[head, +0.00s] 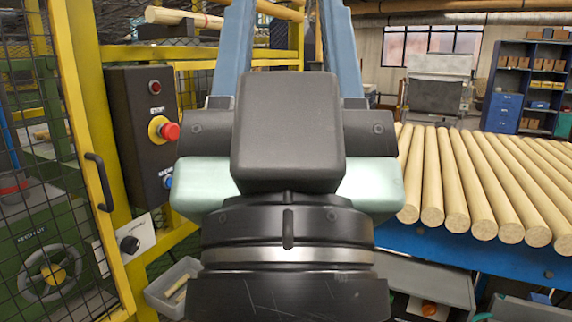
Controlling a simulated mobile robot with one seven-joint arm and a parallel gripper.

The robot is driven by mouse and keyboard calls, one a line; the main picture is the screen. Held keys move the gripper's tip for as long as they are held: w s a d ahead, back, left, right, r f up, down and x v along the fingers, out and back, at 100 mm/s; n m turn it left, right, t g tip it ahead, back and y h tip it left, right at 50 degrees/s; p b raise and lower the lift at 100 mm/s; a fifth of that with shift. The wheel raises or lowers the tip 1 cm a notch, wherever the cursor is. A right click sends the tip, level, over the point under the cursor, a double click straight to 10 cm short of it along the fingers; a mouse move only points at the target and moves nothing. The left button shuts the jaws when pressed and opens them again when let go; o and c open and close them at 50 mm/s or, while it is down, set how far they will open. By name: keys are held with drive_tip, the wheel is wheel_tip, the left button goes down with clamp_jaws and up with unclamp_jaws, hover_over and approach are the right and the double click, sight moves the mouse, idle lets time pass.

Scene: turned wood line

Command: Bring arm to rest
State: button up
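My arm fills the middle of the head view, close to the camera. A black block, pale green side parts and a dark round joint with a silver band show. No gripper fingers can be made out, so I cannot see whether the gripper is open or holds anything. My arm hides much of what lies behind it.
At left stand a yellow-framed mesh guard (85,150) with a black handle and a black control box (140,135) with a red button (170,131). At right, several wooden rods (455,185) lie on a blue rack (470,250). A grey bin (172,285) sits low left.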

wheel_tip(320, 180, up, 20)
drive_tip(key=p, duration=1.7)
drive_tip(key=shift+f+p, duration=0.15)
drive_tip(key=shift+p, duration=0.2)
